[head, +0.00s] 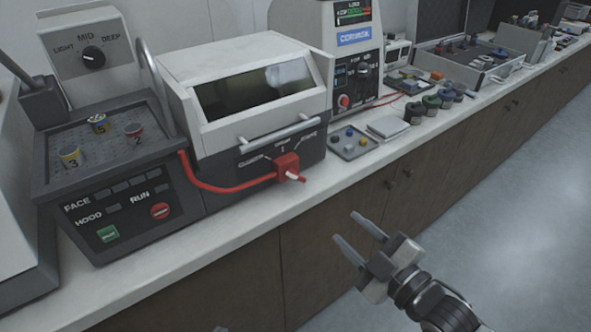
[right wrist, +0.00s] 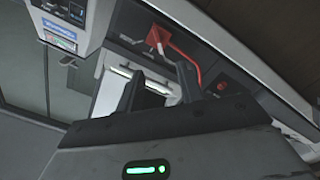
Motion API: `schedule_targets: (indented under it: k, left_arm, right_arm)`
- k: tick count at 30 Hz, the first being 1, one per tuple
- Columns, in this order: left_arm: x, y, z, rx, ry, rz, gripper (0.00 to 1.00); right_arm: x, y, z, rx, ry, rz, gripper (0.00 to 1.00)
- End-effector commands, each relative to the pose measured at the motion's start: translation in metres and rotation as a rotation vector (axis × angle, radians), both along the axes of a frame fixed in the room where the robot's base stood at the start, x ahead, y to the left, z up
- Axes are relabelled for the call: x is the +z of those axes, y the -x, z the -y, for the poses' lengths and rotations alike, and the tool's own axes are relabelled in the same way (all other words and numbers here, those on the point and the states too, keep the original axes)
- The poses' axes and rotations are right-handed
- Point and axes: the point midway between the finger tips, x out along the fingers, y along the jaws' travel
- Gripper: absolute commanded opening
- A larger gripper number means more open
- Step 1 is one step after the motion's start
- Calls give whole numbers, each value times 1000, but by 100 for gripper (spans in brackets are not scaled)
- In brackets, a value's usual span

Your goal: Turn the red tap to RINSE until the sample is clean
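The red tap (head: 289,168) sits on the dark lower front of a white machine with a closed window lid (head: 250,90). A red hose (head: 225,189) runs from the tap to the left. Labels lie in an arc around the tap, too small to read surely. The tap also shows in the right wrist view (right wrist: 157,38), beyond the fingers. My right gripper (head: 356,237) is open and empty, in front of the counter, below and right of the tap, touching nothing. Its fingers also show in the right wrist view (right wrist: 160,88). The sample cannot be made out. My left gripper is not in view.
A tray (head: 100,150) with several numbered samples stands left of the machine, above a panel with a green button (head: 108,234) and a red button (head: 160,211). A small tray (head: 353,143) and jars (head: 431,105) stand right. The floor (head: 500,220) before the cabinets is clear.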

Motion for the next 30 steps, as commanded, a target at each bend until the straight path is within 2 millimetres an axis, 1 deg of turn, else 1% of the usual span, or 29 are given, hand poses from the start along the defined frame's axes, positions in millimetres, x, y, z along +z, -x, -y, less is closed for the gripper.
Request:
schedule_targets:
  k: [1,2,5,7,18,21,24,30]
  left_arm:
    - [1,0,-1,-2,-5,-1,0]
    - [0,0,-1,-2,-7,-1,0]
    - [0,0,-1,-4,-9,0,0]
    - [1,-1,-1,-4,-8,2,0]
    - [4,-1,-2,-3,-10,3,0]
    - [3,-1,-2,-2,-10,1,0]
    - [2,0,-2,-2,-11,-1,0]
    - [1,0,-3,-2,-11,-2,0]
  right_arm:
    - [6,-5,-2,12,18,28,37]
    - [7,-7,-3,14,23,38,37]
    - [7,-16,-10,15,22,42,37]
    - [8,-26,-17,15,22,42,37]
    - [8,-91,-65,14,21,40,37]
    - [7,-106,-75,14,20,37,37]
    - [6,-118,-84,13,22,38,37]
    - [6,-130,-93,13,22,36,37]
